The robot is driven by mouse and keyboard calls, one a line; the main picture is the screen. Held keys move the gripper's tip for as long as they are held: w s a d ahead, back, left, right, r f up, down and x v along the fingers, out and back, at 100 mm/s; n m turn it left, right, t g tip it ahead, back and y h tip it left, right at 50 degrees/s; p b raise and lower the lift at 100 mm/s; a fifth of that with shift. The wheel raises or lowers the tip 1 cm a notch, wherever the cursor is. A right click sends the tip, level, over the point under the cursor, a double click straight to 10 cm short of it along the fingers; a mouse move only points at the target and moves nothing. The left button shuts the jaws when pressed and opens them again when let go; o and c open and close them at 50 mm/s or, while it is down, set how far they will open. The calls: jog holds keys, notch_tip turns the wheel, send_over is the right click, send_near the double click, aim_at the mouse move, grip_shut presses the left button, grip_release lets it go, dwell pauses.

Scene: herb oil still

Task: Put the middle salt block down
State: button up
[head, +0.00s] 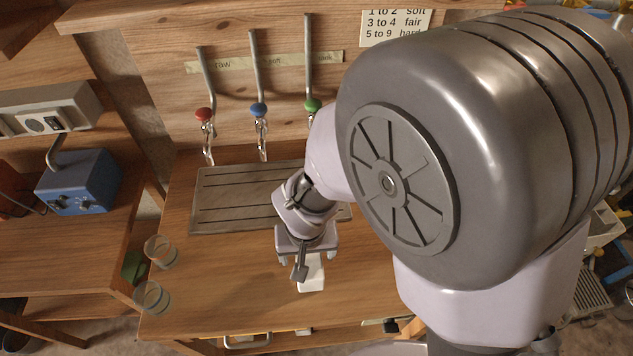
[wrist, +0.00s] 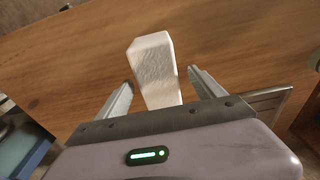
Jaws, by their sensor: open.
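A white salt block (wrist: 155,68) stands on the wooden worktop, seen from above in the wrist view. In the head view the salt block (head: 312,274) shows just below my gripper, partly hidden by it. My gripper (wrist: 166,84) is open, with one finger on each side of the block's near end. Gaps show between the block and both fingers. In the head view my gripper (head: 304,262) is low over the worktop, in front of the slatted drain board. I cannot tell from the picture whether this is the middle block; no other block shows clearly.
The slatted drain board (head: 230,205) lies behind my gripper, below taps with red (head: 203,114), blue (head: 259,109) and green (head: 312,105) knobs. Two clear glasses (head: 160,252) stand at the worktop's left edge. A blue box (head: 80,182) sits on the left bench. My arm hides the right side.

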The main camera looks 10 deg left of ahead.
aim_at(308, 258)
jog(key=f, duration=0.2)
jog(key=w+f+b, duration=0.1)
jog(key=f, duration=0.1)
jog(key=shift+f+b, duration=0.1)
jog(key=shift+b, duration=0.2)
jog(key=shift+s, duration=0.1)
jog(key=shift+c, duration=0.7)
grip_shut()
jog(key=shift+r, duration=0.25)
